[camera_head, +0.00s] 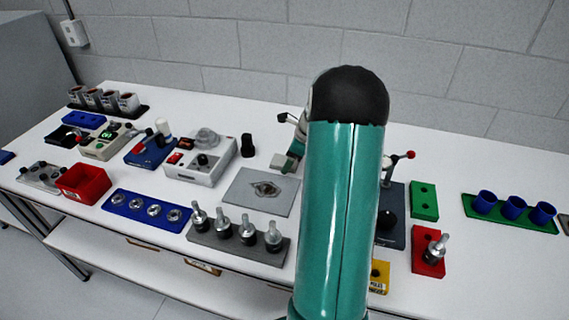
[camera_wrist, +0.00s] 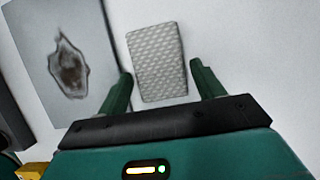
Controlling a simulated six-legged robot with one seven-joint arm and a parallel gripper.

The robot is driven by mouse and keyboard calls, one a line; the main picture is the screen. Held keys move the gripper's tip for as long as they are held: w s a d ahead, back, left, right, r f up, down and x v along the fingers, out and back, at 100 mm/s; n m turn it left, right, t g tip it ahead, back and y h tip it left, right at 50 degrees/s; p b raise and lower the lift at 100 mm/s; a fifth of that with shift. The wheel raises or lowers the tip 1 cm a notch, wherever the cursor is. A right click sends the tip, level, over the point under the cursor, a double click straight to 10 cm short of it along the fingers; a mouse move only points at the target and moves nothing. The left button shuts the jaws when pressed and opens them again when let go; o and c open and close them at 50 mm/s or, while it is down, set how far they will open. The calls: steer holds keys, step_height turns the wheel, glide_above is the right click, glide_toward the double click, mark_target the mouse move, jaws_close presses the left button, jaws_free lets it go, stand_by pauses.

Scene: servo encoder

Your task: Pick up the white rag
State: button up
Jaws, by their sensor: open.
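The white rag (camera_wrist: 157,62) is a small, flat, pale grey-white rectangle with a textured pattern, lying on the white table. In the wrist view it lies between and partly beyond the two green fingers of my gripper (camera_wrist: 162,72), which are spread apart with a gap on each side of the rag. The fingers do not grip it. In the head view the rag (camera_head: 280,163) shows beside my gripper (camera_head: 291,160), which is partly hidden behind my own teal arm. I cannot tell the exact height of the fingertips above the table.
A grey plate (camera_head: 240,190) with a dark stained patch lies left of the rag. A grey block with several metal-topped pegs (camera_head: 235,240) stands at the front. A black cylinder (camera_head: 247,146) stands behind the plate. White table surface surrounds the rag.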

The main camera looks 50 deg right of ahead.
mark_target(285, 160)
steer(key=c, duration=0.7)
steer(key=shift+c, duration=0.2)
steer(key=shift+r, duration=0.35)
step_height(285, 160, up, 2)
steer(key=shift+r, duration=0.15)
steer(key=s+a+r, duration=0.6)
steer(key=a+r, duration=0.4)
steer(key=a, duration=0.2)
steer(key=shift+a, duration=0.35)
